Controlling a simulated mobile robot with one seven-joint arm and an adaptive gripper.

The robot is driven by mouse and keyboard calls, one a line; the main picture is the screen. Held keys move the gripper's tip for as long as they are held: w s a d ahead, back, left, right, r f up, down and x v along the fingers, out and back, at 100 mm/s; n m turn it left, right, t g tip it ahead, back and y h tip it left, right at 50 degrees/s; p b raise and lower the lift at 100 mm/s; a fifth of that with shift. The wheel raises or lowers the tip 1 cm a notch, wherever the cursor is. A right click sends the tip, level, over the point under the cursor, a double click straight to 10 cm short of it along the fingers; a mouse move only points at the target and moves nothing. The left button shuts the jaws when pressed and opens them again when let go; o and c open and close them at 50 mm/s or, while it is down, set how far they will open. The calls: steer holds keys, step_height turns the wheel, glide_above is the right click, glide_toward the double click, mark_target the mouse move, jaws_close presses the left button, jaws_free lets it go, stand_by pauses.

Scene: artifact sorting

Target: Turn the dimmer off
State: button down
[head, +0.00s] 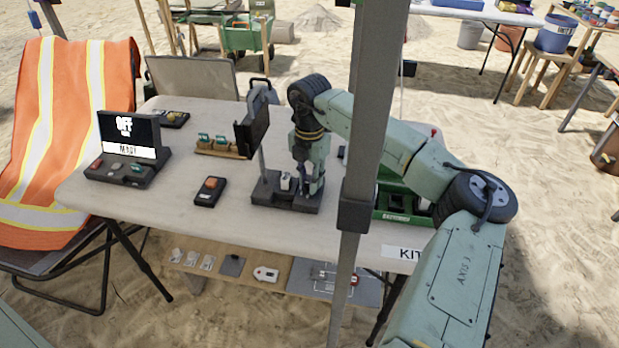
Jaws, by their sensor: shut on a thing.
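A black base unit (268,194) stands near the front middle of the white table, with a post and a tilted dark panel (254,122) above it. A small pale part (285,182) sits on its top. I take this unit to be the dimmer. My gripper (308,188) points down at its right part and is shut on what seems to be its knob. The fingers and arm mostly hide the knob, so its setting does not show. A black display unit (130,130) at the table's left reads "OFF" above "READY".
A small black box with an orange top (209,190) lies left of the base. A wooden rack (222,148) with green-topped items stands behind. A grey pole (362,150) crosses the view before my arm. A green case (396,204) sits at right. The front-left tabletop is clear.

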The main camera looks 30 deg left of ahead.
steer(key=shift+f+n+b, duration=0.1)
steer(key=shift+n+b, duration=0.2)
steer(key=shift+b, duration=0.15)
steer(key=n+b, duration=0.2)
steer(key=shift+f+n+b, duration=0.1)
steer(key=shift+n+b, duration=0.2)
steer(key=shift+n, duration=0.1)
steer(key=n+b, duration=0.2)
steer(key=n, duration=0.2)
steer(key=shift+n+b, duration=0.3)
steer(key=shift+b, duration=0.05)
steer(key=n+b, duration=0.1)
steer(key=n, duration=0.3)
steer(key=shift+n, duration=0.3)
steer(key=n+b, duration=0.1)
steer(key=n, duration=0.4)
steer(key=shift+r, duration=0.2)
steer(key=c, duration=1.4)
jaws_free()
steer(key=shift+o, duration=0.2)
